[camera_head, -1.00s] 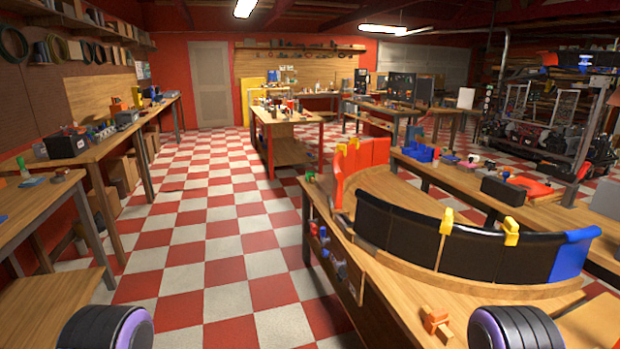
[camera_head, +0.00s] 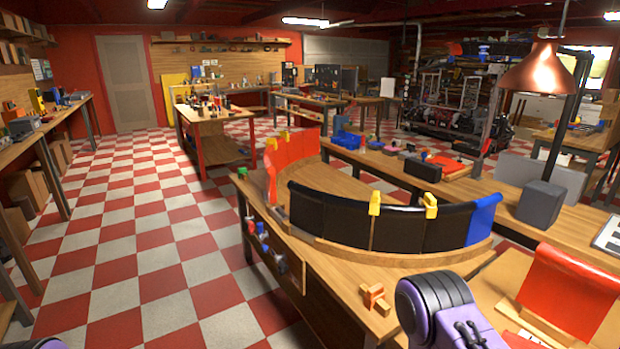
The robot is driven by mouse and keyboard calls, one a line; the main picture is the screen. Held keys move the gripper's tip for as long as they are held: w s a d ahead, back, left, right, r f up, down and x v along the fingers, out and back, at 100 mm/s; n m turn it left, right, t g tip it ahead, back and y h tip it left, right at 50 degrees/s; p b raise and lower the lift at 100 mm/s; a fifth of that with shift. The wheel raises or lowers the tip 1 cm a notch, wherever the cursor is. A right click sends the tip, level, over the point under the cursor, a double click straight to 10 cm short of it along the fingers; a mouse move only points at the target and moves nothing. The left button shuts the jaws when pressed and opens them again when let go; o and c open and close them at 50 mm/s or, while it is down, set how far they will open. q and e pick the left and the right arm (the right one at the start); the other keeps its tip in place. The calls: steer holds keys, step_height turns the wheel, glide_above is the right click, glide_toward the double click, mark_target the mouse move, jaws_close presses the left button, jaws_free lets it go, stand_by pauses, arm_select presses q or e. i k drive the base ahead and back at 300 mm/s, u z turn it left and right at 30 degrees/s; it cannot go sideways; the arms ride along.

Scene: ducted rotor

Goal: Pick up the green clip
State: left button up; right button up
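A small green object (camera_head: 242,172), which looks like the green clip, sits at the far left corner of the curved-duct workbench (camera_head: 330,275). It is too small to make out its shape. Yellow clips (camera_head: 375,202) grip the top edge of the black curved panels (camera_head: 345,220), and more yellow clips (camera_head: 271,145) sit on the red panels (camera_head: 297,152). Neither of my grippers is in view. Only a black and purple part of my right arm shows at the bottom right, and a sliver of my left arm at the bottom left.
An orange clamp-like block (camera_head: 374,298) lies on the front of the workbench. A copper lamp (camera_head: 548,73) overhangs the right bench. The checkered floor (camera_head: 150,240) left of the workbench is clear.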

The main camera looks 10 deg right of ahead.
mark_target(242, 169)
steer(key=u, duration=0.25)
steer(key=k, duration=0.4)
steer(key=u, duration=1)
steer(key=i, duration=2.4)
steer(key=z, duration=0.25)
steer(key=i, duration=1.75)
steer(key=z, duration=1.2)
steer(key=i, duration=0.9)
steer(key=z, duration=1.1)
